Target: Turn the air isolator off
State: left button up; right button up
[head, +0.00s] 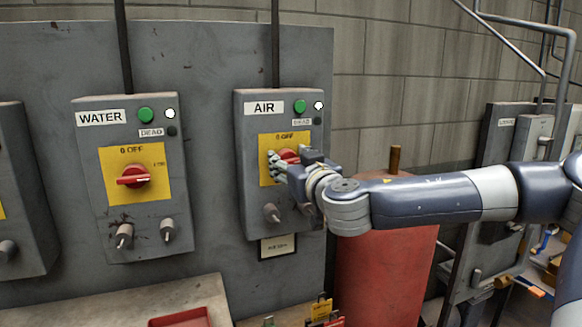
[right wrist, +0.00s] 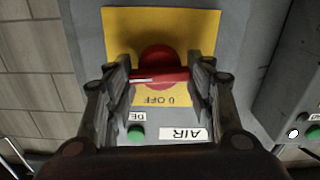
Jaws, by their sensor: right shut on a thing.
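The grey air isolator box (head: 249,205) is mounted on the grey panel, with an "AIR" label and a green button at its top. Its yellow plate (head: 269,145) is marked "0 OFF" above a red rotary handle (head: 289,155). My right gripper (head: 279,162) is at this handle and partly covers it. In the right wrist view, which is upside down, the red handle (right wrist: 160,76) lies crosswise between the fingers, with its white line toward the picture's left. The gripper is shut on the handle's ends. My left gripper is not in view.
A similar water isolator (head: 87,165) with a red handle stands to the left. A red cylinder (head: 385,275) is below my right arm. A bench (head: 110,300) with a red tray (head: 182,318) and small tagged items are below the panel.

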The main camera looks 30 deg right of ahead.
jog(key=n+b, duration=0.1)
jog(key=b, duration=0.1)
jog(key=n+b, duration=0.1)
jog(key=n, duration=0.1)
jog(key=shift+a+f+b, duration=0.1)
jog(key=shift+f+b, duration=0.15)
jog(key=shift+b, duration=0.1)
jog(key=n+b, duration=0.3)
jog(key=n, duration=0.1)
jog(key=shift+n, duration=0.4)
jog(key=shift+a+n+b, duration=0.1)
jog(key=shift+n+b, duration=1.05)
jog(key=shift+n, duration=3.35)
jog(key=o, duration=0.8)
